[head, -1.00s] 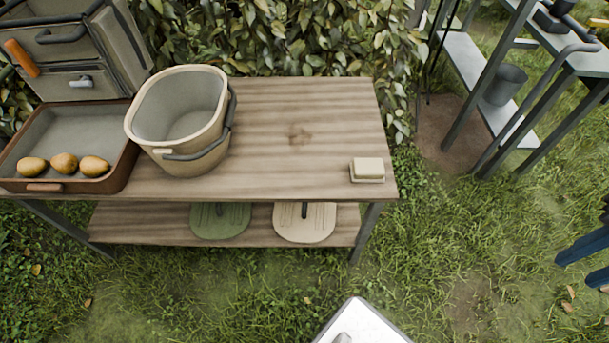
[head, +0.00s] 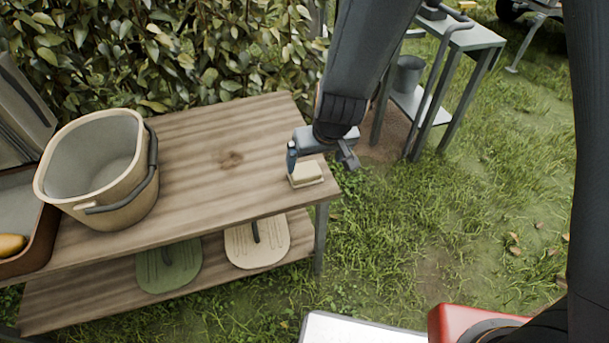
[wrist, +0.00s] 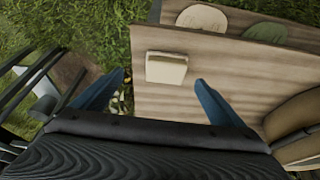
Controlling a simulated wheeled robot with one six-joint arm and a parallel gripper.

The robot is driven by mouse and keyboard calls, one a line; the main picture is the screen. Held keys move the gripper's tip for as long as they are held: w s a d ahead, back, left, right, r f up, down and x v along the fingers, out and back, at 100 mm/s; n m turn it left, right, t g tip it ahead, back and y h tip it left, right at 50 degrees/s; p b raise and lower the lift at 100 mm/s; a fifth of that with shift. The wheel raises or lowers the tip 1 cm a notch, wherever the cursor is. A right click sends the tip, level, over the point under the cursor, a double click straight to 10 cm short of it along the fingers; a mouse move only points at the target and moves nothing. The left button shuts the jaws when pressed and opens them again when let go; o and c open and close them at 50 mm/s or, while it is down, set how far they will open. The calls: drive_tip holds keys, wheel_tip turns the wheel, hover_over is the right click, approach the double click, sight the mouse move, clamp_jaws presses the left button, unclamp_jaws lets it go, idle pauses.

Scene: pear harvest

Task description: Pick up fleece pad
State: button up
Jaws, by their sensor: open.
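The fleece pad (head: 306,171) is a small cream block on a thin base at the right front corner of the wooden table. In the wrist view the pad (wrist: 166,66) lies flat near the table edge, ahead of the fingers and between their lines. My gripper (head: 318,158) hangs just above and behind the pad in the head view, its fingers apart. In the wrist view my gripper (wrist: 160,82) shows two blue fingers spread wide with nothing between them. No contact with the pad is visible.
A beige bucket (head: 72,200) stands on the table's left part, beside a brown tray (head: 40,240) holding a pear (head: 10,244). The table middle (head: 215,135) is clear. Green (head: 168,268) and cream (head: 258,243) lids sit on the lower shelf. A metal stand (head: 470,38) is at the upper right.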

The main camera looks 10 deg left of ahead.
sight(305, 170)
drive_tip(key=shift+a+b+x, duration=0.3)
drive_tip(key=shift+b+x, duration=0.35)
drive_tip(key=shift+x, duration=0.85)
drive_tip(key=shift+a+b+x, duration=0.25)
drive_tip(key=shift+b+x, duration=0.35)
drive_tip(key=shift+x, duration=0.9)
drive_tip(key=shift+a+b+x, duration=0.3)
drive_tip(key=shift+b+x, duration=0.35)
drive_tip(key=shift+x, duration=0.9)
drive_tip(key=shift+r, duration=0.25)
drive_tip(key=shift+c, duration=0.2)
drive_tip(key=c, duration=1.2)
wheel_tip(305, 170, up, 10)
drive_tip(key=p, duration=0.9)
